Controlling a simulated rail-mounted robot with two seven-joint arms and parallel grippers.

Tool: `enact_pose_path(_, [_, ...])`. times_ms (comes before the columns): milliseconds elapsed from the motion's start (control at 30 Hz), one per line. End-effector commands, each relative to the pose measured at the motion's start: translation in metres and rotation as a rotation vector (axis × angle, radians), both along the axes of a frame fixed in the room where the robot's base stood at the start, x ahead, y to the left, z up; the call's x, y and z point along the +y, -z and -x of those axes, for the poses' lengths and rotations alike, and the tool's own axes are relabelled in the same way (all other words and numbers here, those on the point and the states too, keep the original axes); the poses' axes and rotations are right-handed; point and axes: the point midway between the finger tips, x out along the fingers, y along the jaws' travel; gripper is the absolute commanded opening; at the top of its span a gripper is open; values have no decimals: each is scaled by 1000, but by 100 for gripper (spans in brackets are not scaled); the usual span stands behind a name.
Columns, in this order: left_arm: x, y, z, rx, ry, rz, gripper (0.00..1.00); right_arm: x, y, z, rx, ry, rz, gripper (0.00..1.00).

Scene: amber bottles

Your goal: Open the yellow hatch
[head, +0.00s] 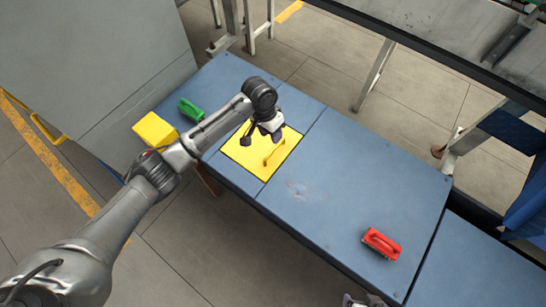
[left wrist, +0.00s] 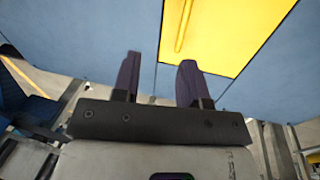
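The yellow hatch (head: 245,158) is a square panel lying flat and closed in the blue table top. A yellow bar handle (head: 275,152) stands on its right part. My left gripper (head: 272,132) is above the hatch, close to the handle's upper end, and partly hides the panel. In the left wrist view its two dark fingers (left wrist: 158,78) are spread with nothing between them. The hatch (left wrist: 235,30) and handle (left wrist: 183,22) show beyond the fingertips there, with a gap. Only a small grey piece, apparently of my right gripper, shows at the head view's bottom edge.
A green brush-like block (head: 191,109) and a yellow block (head: 155,130) are at the table's left end. A red-handled brush (head: 381,243) lies at the right. The blue table top (head: 345,170) between hatch and red brush is clear. A grey cabinet (head: 95,65) stands at upper left.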

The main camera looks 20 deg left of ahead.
Motion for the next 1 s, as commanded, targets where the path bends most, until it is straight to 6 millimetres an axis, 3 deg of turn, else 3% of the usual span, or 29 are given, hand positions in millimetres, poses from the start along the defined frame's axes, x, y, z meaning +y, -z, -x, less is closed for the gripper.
enact_pose_path(33, [7, 16, -11, 3, -16, -7, 40, 0, 27, 0, 0, -1, 1, 79])
enact_pose_path(200, [23, 22, -31, 20, -57, -14, 40, 0, 55, 0, 0, -1, 1, 79])
enact_pose_path(433, [32, 24, -43, 32, -86, -17, 40, 0, 72, 0, -1, 0, 0, 79])
enact_pose_path(567, [32, 35, -44, 35, -90, -17, 40, 0, 79, 0, -2, 2, -2, 79])
enact_pose_path(1000, [17, 114, -40, 34, -89, -16, 40, 2, 122, 0, -2, 5, -7, 79])
